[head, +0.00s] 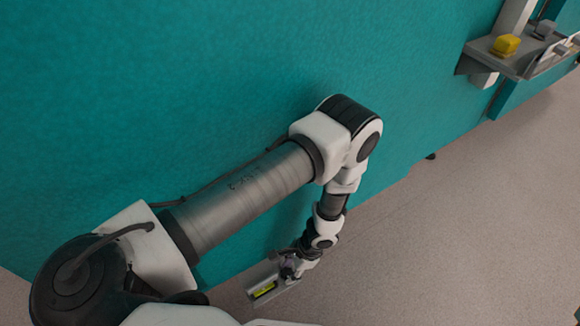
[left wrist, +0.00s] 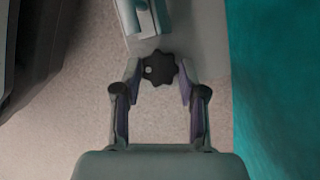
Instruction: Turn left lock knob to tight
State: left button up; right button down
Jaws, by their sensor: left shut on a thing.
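The black lobed lock knob (left wrist: 160,68), with a pale dot on its left side, sits at the edge of a grey metal part (left wrist: 190,40) in the left wrist view. My left gripper (left wrist: 159,78) has one finger on each side of the knob and is shut on it. In the head view my left gripper (head: 289,271) is low in the picture, at a grey bracket (head: 280,288) with a yellow-green strip (head: 264,290). The knob is too small and covered to make out there. My right gripper is not in view.
A large teal wall panel (head: 150,80) runs close along my left arm. A grey shelf (head: 485,48) with a yellow block (head: 506,45) and a grey block (head: 545,29) juts out at the upper right. The floor (head: 450,220) at the right is mostly clear.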

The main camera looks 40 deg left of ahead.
pick_arm(q)
jog(key=shift+f+m+b, duration=0.2)
jog(key=shift+m+b, duration=0.4)
jog(key=shift+b, duration=0.3)
jog(key=m+b, duration=0.1)
jog(key=b, duration=0.1)
jog(key=m+t+y+b, duration=0.1)
jog(key=b, duration=0.1)
jog(key=m+b, duration=0.2)
jog(key=shift+s+d+f+b, duration=0.15)
jog(key=shift+f+b, duration=0.1)
jog(key=shift+b, duration=0.1)
jog(key=shift+r+m+t, duration=0.2)
jog(key=shift+m+t, duration=0.2)
jog(key=shift+m, duration=0.1)
jog(key=shift+s+r+m+y, duration=0.1)
jog(key=shift+r+m+y, duration=0.2)
jog(key=shift+m, duration=0.1)
jog(key=m+t+p, duration=0.1)
jog(key=m+p, duration=0.1)
jog(key=shift+s+r+p, duration=0.15)
jog(key=shift+r+p, duration=0.05)
jog(key=shift+p, duration=0.15)
jog(key=shift+f+m+t+p, duration=0.25)
jog(key=shift+m+t+p, duration=0.15)
jog(key=shift+m+p, duration=0.65)
jog(key=o, duration=1.1)
